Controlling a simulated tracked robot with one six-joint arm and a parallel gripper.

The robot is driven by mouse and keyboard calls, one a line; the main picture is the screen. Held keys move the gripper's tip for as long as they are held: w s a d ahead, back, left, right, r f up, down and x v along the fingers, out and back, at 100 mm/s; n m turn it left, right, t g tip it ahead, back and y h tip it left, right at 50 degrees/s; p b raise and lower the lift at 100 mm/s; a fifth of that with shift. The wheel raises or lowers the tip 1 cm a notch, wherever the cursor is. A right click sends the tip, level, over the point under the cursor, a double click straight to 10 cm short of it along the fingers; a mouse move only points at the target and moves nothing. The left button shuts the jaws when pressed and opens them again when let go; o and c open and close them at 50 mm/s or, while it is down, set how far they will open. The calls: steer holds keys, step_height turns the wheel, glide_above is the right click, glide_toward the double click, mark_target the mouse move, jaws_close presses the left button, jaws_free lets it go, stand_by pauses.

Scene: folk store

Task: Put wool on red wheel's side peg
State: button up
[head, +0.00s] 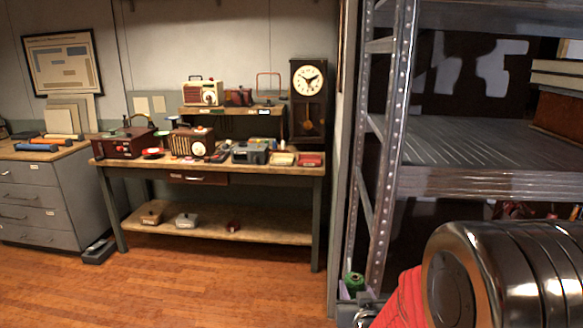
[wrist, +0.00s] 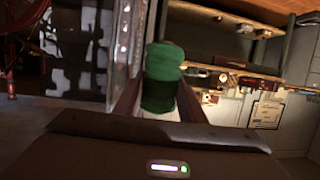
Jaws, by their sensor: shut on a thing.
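The wool, a green spool (wrist: 160,75), sits between the two fingers of my gripper (wrist: 160,98) in the wrist view. My gripper is shut on it, and the spool's lower part is partly hidden by the fingers. In the head view the green wool (head: 354,282) shows small at the foot of the shelf post, in front of my arm.
A metal shelf rack (head: 385,150) stands close on the right, its post near the held wool. A workbench (head: 240,174) with radios and a clock (head: 308,80) stands at the back. Grey drawers (head: 35,200) are at the left. The wooden floor (head: 200,285) between is clear.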

steer(key=shift+w+a+r, duration=0.2)
steer(key=shift+a+r, duration=0.05)
steer(key=shift+r, duration=0.2)
steer(key=shift+w+a+r, duration=0.15)
steer(key=shift+a+r, duration=0.1)
steer(key=shift+r, duration=0.15)
steer(key=shift+r, duration=0.1)
step_height(320, 180, up, 10)
steer(key=w+m+h, duration=0.2)
steer(key=m+h, duration=0.1)
steer(key=h, duration=0.1)
steer(key=shift+w+g, duration=0.25)
steer(key=shift+g, duration=0.05)
steer(key=shift+a, duration=0.1)
